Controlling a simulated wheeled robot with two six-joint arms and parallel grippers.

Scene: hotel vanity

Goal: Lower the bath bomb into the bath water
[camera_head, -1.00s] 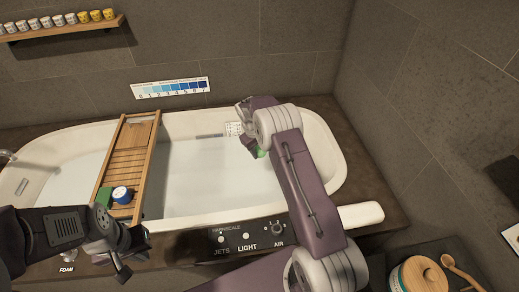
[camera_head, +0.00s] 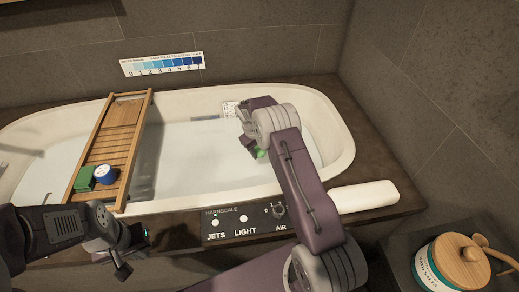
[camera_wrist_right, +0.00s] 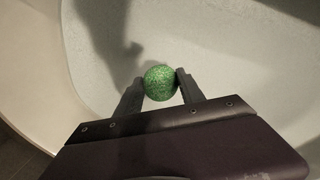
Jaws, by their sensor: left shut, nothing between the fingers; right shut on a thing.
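The green speckled bath bomb (camera_wrist_right: 161,82) sits between the fingertips of my right gripper (camera_wrist_right: 160,86) in the right wrist view. In the head view the bath bomb (camera_head: 261,153) shows only partly beside my right gripper (camera_head: 249,146), which hangs over the right part of the tub. The pale bath water (camera_head: 205,165) lies below it in the white bathtub (camera_head: 340,140). A gap between bomb and water cannot be judged exactly. My left gripper (camera_head: 122,262) is shut and empty, at the tub's front edge on the left.
A wooden bath tray (camera_head: 122,140) spans the tub at left, with a green block (camera_head: 84,178) and a blue-and-white round container (camera_head: 105,175) on it. A control panel (camera_head: 243,222) is on the front edge. A salts jar (camera_head: 458,264) stands at lower right.

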